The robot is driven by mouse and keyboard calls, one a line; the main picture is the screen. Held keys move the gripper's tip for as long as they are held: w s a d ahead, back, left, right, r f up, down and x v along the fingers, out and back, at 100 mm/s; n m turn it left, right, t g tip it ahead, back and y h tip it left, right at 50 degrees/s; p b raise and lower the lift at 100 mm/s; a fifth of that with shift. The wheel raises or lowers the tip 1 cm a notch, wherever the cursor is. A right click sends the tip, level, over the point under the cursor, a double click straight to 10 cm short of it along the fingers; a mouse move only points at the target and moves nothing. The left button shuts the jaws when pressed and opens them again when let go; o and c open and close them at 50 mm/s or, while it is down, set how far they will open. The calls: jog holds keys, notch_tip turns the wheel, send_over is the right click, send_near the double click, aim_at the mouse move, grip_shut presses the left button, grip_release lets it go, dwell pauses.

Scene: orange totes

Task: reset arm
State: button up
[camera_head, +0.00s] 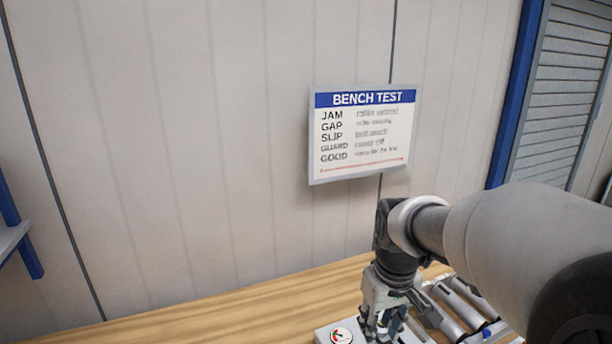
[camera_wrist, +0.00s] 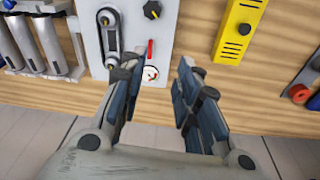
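My gripper (camera_wrist: 155,88) is open in the wrist view, its two blue-padded fingers spread apart with nothing between them. In the head view my gripper (camera_head: 382,325) points down at the wooden bench, close over a light grey panel (camera_head: 325,335) with a round gauge (camera_head: 341,336). In the wrist view the same panel (camera_wrist: 120,15) carries a belt on pulleys, a dark knob (camera_wrist: 152,9), a red lever (camera_wrist: 150,48) and the gauge (camera_wrist: 150,73). I cannot tell whether the fingers touch the panel.
Grey rollers (camera_wrist: 45,40) lie left of the panel in the wrist view. A yellow piece (camera_wrist: 239,30) and a dark tray (camera_wrist: 305,85) with coloured items are to the right. A "BENCH TEST" sign (camera_head: 363,133) hangs on the wall. The bench's left part (camera_head: 220,318) is clear.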

jog(key=s+r+m+t+b, duration=0.1)
jog(key=s+m+t+b, duration=0.1)
jog(key=s, duration=1.9)
jog(key=shift+m+t, duration=0.4)
jog(key=shift+m, duration=0.1)
jog(key=shift+o, duration=0.4)
jog(key=shift+w+r, duration=0.1)
